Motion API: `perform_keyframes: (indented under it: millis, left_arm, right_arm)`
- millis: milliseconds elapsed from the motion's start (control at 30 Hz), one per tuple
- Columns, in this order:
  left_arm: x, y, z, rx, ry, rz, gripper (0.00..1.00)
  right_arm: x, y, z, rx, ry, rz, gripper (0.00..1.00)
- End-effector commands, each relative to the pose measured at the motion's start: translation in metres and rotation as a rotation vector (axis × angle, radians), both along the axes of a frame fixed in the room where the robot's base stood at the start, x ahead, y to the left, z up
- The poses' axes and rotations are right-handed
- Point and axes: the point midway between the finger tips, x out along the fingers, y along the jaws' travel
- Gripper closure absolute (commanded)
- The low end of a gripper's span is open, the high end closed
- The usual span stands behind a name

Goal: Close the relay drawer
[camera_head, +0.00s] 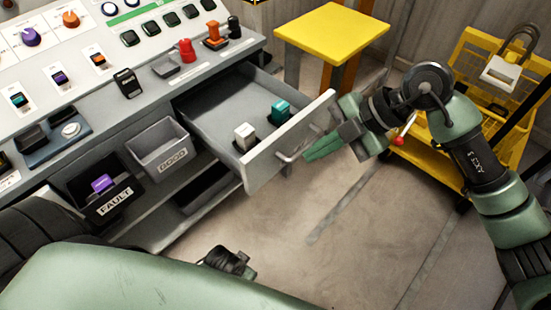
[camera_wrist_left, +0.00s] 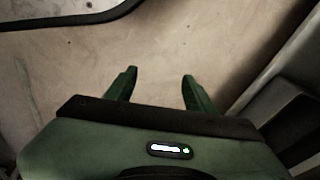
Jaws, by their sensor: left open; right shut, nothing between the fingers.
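The relay drawer (camera_head: 222,113) is pulled out of the grey console in the head view. A white relay (camera_head: 245,137) and a teal relay (camera_head: 281,111) stand inside it. Its light front panel (camera_head: 265,164) carries a metal handle (camera_head: 300,147). My right gripper (camera_head: 316,147) is shut and empty, with its green fingers just right of the handle; I cannot tell whether they touch it. My left gripper (camera_wrist_left: 158,82) is open in the left wrist view, pointing over bare floor with nothing between its fingers.
A GOOD bin (camera_head: 160,150) and a FAULT bin (camera_head: 106,194) with a purple relay sit below the console top, left of the drawer. A yellow stool (camera_head: 332,30) and a yellow cart (camera_head: 440,160) stand behind and right. The floor (camera_head: 340,215) before the drawer is clear.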

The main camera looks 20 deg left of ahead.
Motion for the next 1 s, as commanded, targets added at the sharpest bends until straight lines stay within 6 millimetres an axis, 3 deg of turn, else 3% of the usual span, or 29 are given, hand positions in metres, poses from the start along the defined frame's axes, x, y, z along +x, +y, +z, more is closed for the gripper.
perform_keyframes:
  millis: [167,600,800,1000]
  left_arm:
    - [0.002,0.000,0.003,-0.001,-0.004,0.000,0.46]
    - [0.015,-0.002,0.040,-0.003,-0.026,0.004,0.46]
    - [0.017,-0.002,0.052,-0.003,-0.030,0.005,0.46]
    - [0.018,-0.002,0.057,-0.003,-0.032,0.006,0.46]
  right_arm:
    - [0.000,0.002,-0.012,-0.036,-0.004,-0.008,1.00]
    - [-0.018,0.053,-0.083,-0.031,-0.001,-0.005,1.00]
    - [-0.008,0.080,-0.082,-0.029,-0.005,-0.004,1.00]
    - [-0.004,0.090,-0.082,-0.029,-0.006,-0.006,1.00]
